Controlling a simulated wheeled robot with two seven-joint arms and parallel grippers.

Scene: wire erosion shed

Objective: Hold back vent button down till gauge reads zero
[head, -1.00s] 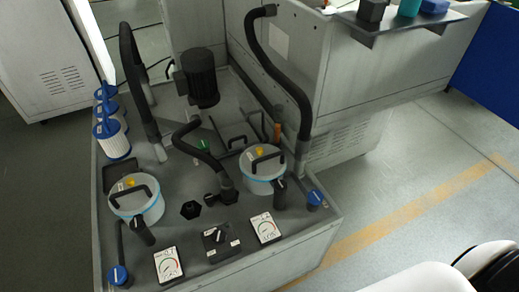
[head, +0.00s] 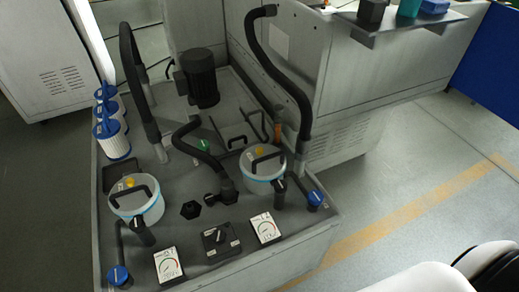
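Two white lidded filter canisters with blue bands stand on the grey machine deck. The farther canister (head: 262,180) is right of centre, with a yellow button (head: 260,149) on its lid beside a black handle. The nearer canister (head: 150,212) is at the left, with a yellow button (head: 130,182) on its lid. Nothing touches either button. A white dial gauge (head: 264,228) is below the farther canister and another (head: 168,266) is below the nearer one. Their needles are too small to read surely. Neither of my grippers is in view.
A black selector knob (head: 215,236) sits between the gauges. Blue-capped valves (head: 315,199) (head: 118,275) are at the deck's corners. A black hose (head: 275,65) arches behind the farther canister. White spare filters (head: 112,140) stand at left. Floor at right is clear.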

